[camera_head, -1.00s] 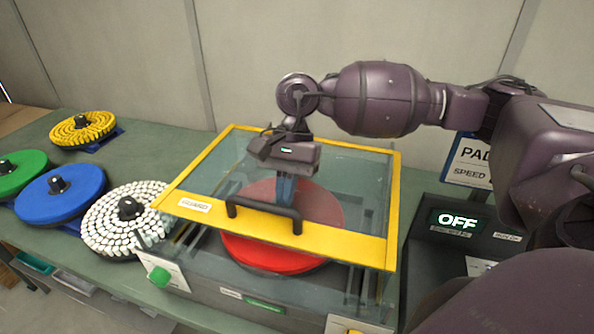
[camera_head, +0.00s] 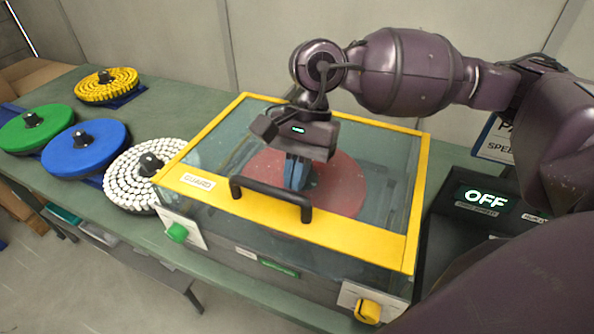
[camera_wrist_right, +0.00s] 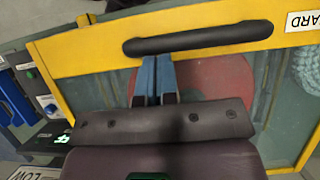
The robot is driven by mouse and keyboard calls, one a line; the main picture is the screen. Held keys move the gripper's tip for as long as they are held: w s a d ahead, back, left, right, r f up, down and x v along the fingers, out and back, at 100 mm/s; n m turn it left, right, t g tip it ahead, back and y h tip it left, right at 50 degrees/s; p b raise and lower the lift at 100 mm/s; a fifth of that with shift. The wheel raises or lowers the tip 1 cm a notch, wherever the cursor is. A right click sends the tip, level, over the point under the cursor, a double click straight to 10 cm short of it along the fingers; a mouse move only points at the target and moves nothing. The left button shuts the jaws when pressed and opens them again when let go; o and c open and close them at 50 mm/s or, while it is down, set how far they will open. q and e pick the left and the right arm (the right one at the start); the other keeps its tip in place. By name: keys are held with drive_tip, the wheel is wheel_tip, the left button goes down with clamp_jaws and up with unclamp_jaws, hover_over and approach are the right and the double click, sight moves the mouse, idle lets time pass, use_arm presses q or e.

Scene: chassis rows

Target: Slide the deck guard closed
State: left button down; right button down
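The deck guard (camera_head: 330,237) is a clear cover with a yellow frame, a black handle (camera_head: 270,198) and a GUARD label. Its front bar is at the front edge of the grey deck housing, and the clear panel covers the red disc (camera_head: 345,185). My right gripper (camera_head: 295,186) is behind the handle, its blue fingers pointing down. In the right wrist view the fingers (camera_wrist_right: 156,60) are side by side and shut, with tips close to the handle (camera_wrist_right: 198,38); nothing shows between them. I cannot tell whether they touch it. My left gripper is out of view.
Green (camera_head: 35,130), blue (camera_head: 85,148), yellow (camera_head: 106,85) and white (camera_head: 140,172) discs stand left on the green bench. A green button (camera_head: 177,233) and yellow knob (camera_head: 368,311) are on the housing front. An OFF display (camera_head: 486,197) is at right.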

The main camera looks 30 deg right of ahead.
drive_tip(key=v, duration=1)
drive_tip(key=shift+d+r+b, duration=0.2)
drive_tip(key=shift+r+b, duration=0.1)
drive_tip(key=shift+r, duration=0.05)
drive_tip(key=shift+w, duration=0.1)
